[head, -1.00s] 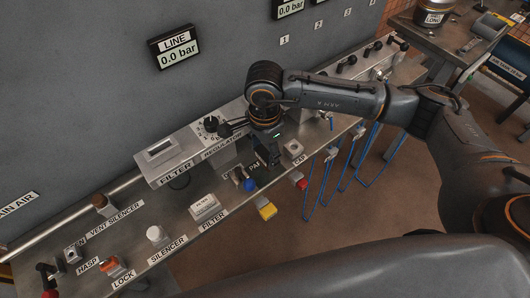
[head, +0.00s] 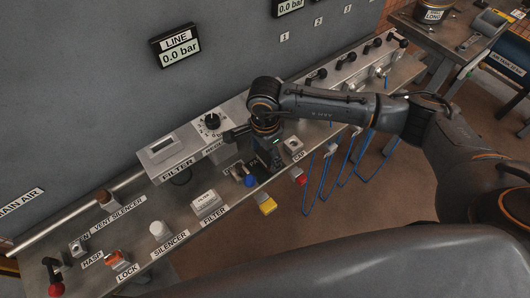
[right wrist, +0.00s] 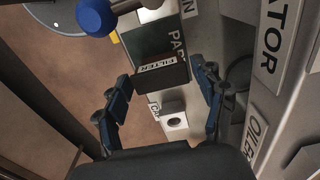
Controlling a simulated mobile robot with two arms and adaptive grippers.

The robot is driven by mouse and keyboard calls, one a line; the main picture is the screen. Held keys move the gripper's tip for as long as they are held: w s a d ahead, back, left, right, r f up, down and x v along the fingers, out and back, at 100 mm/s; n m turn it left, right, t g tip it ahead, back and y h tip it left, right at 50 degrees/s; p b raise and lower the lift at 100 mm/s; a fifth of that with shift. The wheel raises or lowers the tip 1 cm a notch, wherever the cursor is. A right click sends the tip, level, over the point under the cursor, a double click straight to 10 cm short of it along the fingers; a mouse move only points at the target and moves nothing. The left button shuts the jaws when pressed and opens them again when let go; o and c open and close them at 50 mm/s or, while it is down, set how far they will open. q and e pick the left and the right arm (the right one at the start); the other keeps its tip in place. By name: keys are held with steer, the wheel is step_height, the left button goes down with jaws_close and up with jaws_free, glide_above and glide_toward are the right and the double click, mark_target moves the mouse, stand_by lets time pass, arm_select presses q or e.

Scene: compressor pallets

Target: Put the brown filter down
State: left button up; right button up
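The brown filter (right wrist: 161,75) is a dark block with a white FILTER label in the right wrist view. My left gripper is not in view.
A blue knob (head: 250,181), a yellow block (head: 267,206) and a red knob (head: 301,179) are close to the gripper at the bench front. Blue hoses hang at right.

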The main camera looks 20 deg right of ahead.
mark_target(265, 156)
steer(key=shift+r, duration=0.1)
steer(key=shift+r+p, duration=0.2)
steer(key=shift+p, duration=0.1)
step_height(265, 156, up, 12)
steer(key=b, duration=0.3)
